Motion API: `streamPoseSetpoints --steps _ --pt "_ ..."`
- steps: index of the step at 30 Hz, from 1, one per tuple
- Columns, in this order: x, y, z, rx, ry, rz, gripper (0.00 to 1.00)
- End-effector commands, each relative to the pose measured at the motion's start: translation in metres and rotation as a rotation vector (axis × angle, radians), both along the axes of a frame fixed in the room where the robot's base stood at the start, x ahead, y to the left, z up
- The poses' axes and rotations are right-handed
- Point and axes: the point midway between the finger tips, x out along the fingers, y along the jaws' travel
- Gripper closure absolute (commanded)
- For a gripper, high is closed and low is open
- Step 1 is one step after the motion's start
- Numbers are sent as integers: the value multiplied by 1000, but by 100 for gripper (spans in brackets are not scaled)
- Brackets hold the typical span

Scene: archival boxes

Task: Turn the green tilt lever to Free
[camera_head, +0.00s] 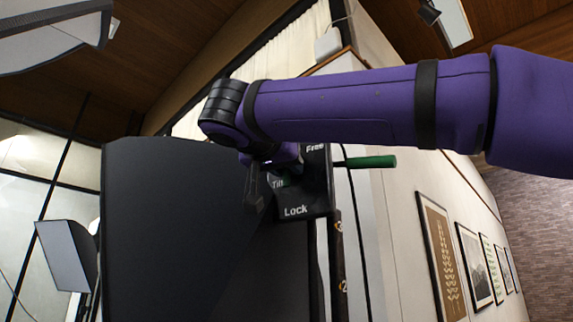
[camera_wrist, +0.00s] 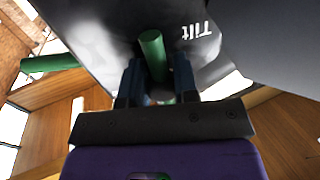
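The green tilt lever (camera_wrist: 153,50) stands between the two fingers of my gripper (camera_wrist: 158,82) in the wrist view. The fingers lie close on both sides of it and look shut on it. Which mark the lever points to is not clear.
A second green handle (camera_head: 372,161) sticks out to the right of the plate on a thin rod; it also shows in the wrist view (camera_wrist: 48,63). A large dark panel (camera_head: 190,235) fills the area left of the plate. Framed pictures (camera_head: 443,250) hang on the wall at right.

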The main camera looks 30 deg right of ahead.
Motion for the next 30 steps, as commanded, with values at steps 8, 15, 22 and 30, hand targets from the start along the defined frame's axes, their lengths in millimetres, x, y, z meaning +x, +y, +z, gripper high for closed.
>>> streamPoseSetpoints --steps 8,15,22,30 --pt "1 1 -1 -14 26 4 96" --pt "0 1 -1 -68 133 4 96" --pt "-1 0 0 -155 311 5 96" --pt "-3 -1 1 -271 542 4 96"
